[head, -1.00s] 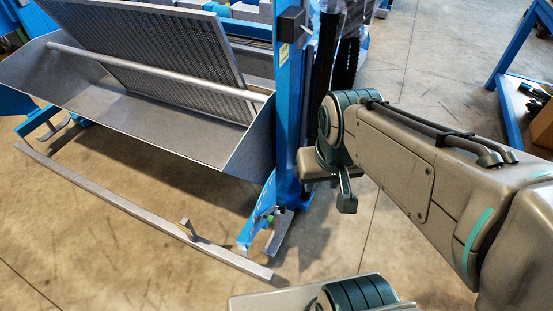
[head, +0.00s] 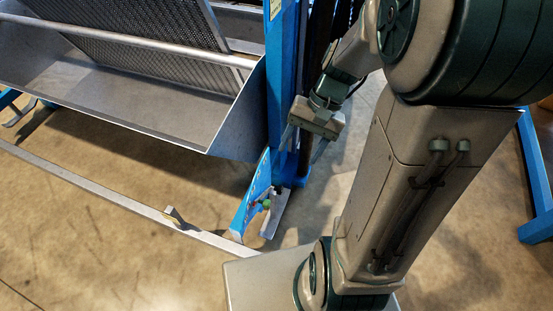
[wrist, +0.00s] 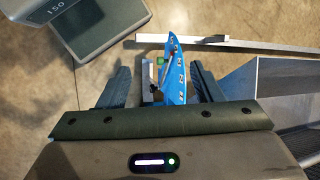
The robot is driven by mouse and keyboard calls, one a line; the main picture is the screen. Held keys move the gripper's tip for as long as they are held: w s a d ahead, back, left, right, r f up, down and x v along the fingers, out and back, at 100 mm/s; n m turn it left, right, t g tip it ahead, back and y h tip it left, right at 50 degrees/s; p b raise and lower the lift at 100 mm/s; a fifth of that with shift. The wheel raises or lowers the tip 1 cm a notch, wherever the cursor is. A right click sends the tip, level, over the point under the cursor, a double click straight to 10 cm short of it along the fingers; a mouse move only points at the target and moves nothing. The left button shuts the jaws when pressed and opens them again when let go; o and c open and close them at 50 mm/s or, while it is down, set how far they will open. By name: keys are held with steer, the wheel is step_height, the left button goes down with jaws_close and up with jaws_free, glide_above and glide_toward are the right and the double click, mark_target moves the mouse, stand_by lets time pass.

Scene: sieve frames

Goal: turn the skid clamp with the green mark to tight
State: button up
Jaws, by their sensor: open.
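The skid clamp with the green mark (head: 266,203) sits low at the foot of the blue post, beside a slanted blue plate (head: 249,198). In the wrist view the green mark (wrist: 160,61) shows small, left of the blue plate (wrist: 177,78), which carries several symbols. A small dark lever-like part (wrist: 155,92) is beside the plate; its setting cannot be told. My gripper (head: 302,147) is open and above the clamp, close to the post. In the wrist view my gripper (wrist: 159,70) has the clamp and plate showing between its spread fingers, with no visible contact.
The blue post (head: 284,85) rises beside my gripper. A grey metal trough (head: 150,105) with a perforated screen (head: 170,35) is to its left. A long grey floor bar (head: 110,192) with a small upright tab (head: 174,215) lies in front. Bare floor surrounds the foot.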

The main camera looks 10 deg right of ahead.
steer(key=w+d+f+m+t+y+b, duration=0.1)
steer(key=w+d+f+m+y+b, duration=0.2)
steer(key=f, duration=0.5)
steer(key=w+f+m+y+b, duration=0.2)
steer(key=f+y+b, duration=0.15)
steer(key=f, duration=0.45)
steer(key=w+d+f+m+t+y+b, duration=0.1)
steer(key=w+d+f+m+y+b, duration=0.15)
steer(key=f+b, duration=0.45)
steer(key=m+t+y+b, duration=0.1)
steer(key=m+t+b, duration=0.6)
steer(key=m+t, duration=0.3)
glide_toward(278, 189)
steer(key=f+b+x, duration=0.1)
steer(key=b+x, duration=0.2)
steer(key=x, duration=0.5)
steer(key=shift+w+d+f, duration=0.25)
steer(key=shift+w+f, duration=0.05)
steer(key=shift+f, duration=0.05)
steer(key=shift+m, duration=0.25)
steer(key=c, duration=1)
